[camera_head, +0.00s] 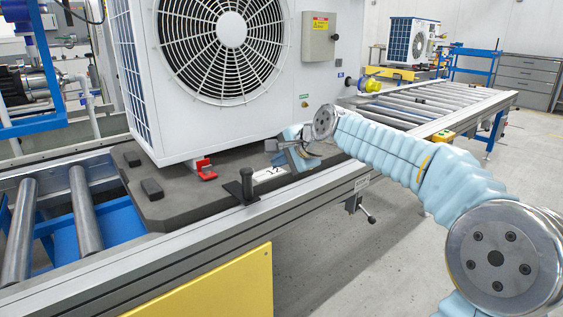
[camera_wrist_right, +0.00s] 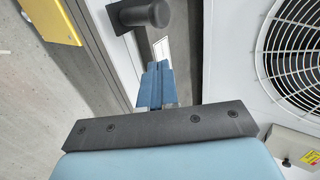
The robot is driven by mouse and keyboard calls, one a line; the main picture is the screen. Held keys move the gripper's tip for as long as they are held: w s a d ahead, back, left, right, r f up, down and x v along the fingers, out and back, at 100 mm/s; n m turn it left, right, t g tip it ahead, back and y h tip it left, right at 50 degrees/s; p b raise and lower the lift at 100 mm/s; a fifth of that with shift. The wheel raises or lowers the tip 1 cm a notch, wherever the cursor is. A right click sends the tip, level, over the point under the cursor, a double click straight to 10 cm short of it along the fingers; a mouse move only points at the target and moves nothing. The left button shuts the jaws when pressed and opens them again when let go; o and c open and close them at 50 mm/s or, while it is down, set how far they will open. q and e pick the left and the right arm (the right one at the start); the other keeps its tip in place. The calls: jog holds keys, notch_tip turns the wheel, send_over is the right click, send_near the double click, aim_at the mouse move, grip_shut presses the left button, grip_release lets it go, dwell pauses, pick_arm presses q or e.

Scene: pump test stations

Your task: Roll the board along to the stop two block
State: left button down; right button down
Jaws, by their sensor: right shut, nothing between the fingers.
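The board (camera_head: 195,204) is a dark grey slab lying on the roller conveyor, with a large white fan unit (camera_head: 225,60) standing on it. A black upright post (camera_head: 247,186) stands at the board's front edge, beside a white label (camera_head: 268,174); the post also shows at the top of the right wrist view (camera_wrist_right: 158,14). My right gripper (camera_head: 303,160) is at the board's front edge, right of the post and label. Its blue fingers (camera_wrist_right: 155,86) are together and empty, apart from the post. I cannot tell which part is the stop two block. My left gripper is out of view.
Bare rollers (camera_head: 85,212) lie left of the board. A red bracket (camera_head: 205,169) sits at the unit's foot. The floor in front is clear.

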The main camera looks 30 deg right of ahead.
jog(key=b+x, duration=0.1)
jog(key=x, duration=0.2)
jog(key=f+b+x, duration=0.1)
jog(key=x, duration=0.2)
jog(key=s+b+x, duration=0.1)
jog(key=x, duration=0.2)
jog(key=shift+w+a+f, duration=0.1)
jog(key=shift+w+f, duration=0.1)
jog(key=shift+f, duration=0.35)
jog(key=shift+w+f+b, duration=0.4)
jog(key=shift+w+f, duration=0.05)
jog(key=shift+w, duration=0.1)
jog(key=shift+a+p, duration=0.35)
jog(key=shift+a, duration=0.7)
